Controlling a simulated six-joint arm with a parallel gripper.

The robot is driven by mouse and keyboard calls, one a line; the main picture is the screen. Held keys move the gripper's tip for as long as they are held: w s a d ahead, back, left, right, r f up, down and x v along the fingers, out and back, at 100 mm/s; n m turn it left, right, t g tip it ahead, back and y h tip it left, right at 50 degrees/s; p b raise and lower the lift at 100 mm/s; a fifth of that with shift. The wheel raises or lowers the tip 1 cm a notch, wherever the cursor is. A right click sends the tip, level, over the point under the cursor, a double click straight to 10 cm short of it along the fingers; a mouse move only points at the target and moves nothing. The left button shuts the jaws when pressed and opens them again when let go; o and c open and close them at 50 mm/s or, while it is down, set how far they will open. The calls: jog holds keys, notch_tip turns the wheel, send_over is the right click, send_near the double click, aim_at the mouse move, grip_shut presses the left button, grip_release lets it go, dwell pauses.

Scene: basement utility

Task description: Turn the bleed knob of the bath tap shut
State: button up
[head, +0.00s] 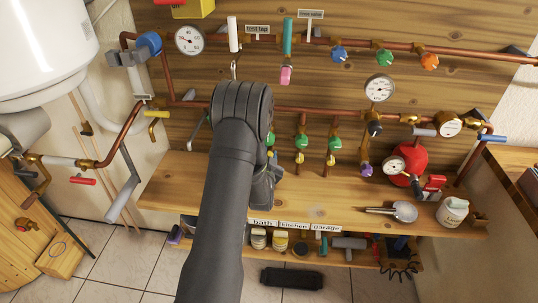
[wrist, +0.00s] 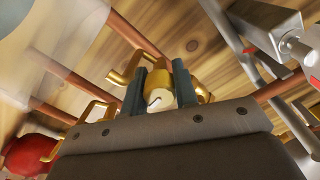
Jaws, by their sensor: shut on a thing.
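My gripper (wrist: 160,86) is shut on a small cream-coloured knob (wrist: 159,99) with a dark mark on its face, seen in the wrist view. The knob sits between the two dark teal fingers, on a brass fitting (wrist: 157,79); I take it for the bleed knob of the bath tap. In the head view my arm hides most of the bath tap. A bit of its green handle (head: 270,139) shows at the arm's right edge, above the "bath" label (head: 262,222). The fingertips are not clear there, and how far the knob is turned cannot be told.
Two similar taps with green handles (head: 302,142) (head: 335,142) and small yellow knobs stand close to the right, above the kitchen and garage labels. Copper pipes (head: 310,112) and a gauge (head: 379,88) are on the wooden wall. A scoop (head: 404,211) and white tub (head: 452,211) sit on the shelf.

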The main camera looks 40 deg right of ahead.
jog(key=n, duration=1)
jog(key=shift+n, duration=2.3)
jog(key=o, duration=1)
jog(key=shift+a, duration=0.1)
jog(key=v, duration=1.7)
jog(key=shift+s+a+r, duration=0.1)
jog(key=shift+s+a, duration=0.05)
